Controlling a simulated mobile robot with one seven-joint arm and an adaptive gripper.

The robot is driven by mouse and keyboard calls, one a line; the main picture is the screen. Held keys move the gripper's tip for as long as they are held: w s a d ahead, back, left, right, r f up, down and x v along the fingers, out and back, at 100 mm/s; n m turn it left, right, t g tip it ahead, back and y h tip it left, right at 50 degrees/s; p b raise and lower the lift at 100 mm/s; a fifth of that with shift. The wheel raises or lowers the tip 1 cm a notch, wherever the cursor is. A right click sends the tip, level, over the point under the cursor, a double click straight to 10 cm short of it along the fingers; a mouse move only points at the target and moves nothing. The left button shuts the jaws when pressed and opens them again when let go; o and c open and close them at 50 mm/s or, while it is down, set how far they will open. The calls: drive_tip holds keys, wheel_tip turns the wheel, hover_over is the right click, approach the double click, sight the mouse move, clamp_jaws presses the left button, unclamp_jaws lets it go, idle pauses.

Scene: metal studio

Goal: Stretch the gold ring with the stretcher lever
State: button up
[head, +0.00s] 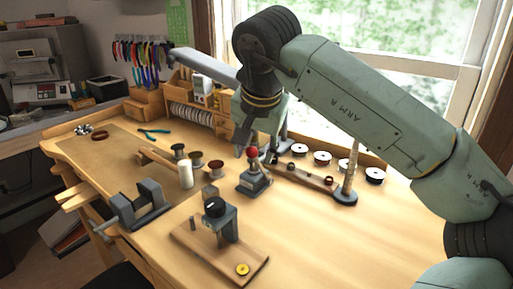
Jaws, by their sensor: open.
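A small grey bench tool, which looks like the stretcher (256,181), stands mid-bench. Its lever ends in a red ball knob (252,154). My gripper (257,146) points down right at the red knob, with a dark finger showing just left of it. The jaws are open; whether they touch the knob cannot be told. The gold ring cannot be made out for certain on the stretcher. A round yellow-gold piece (243,269) with a dark centre lies on a wooden board at the front.
A tapered post (350,175) stands on a dark base at the right, beside a wooden rail (303,175). A black-topped grey tool (220,217) stands on the front board. A grey vise (142,204) is at the left edge. The right front bench is clear.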

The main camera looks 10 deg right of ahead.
drive_tip(key=v, duration=1.2)
drive_tip(key=shift+f, duration=0.1)
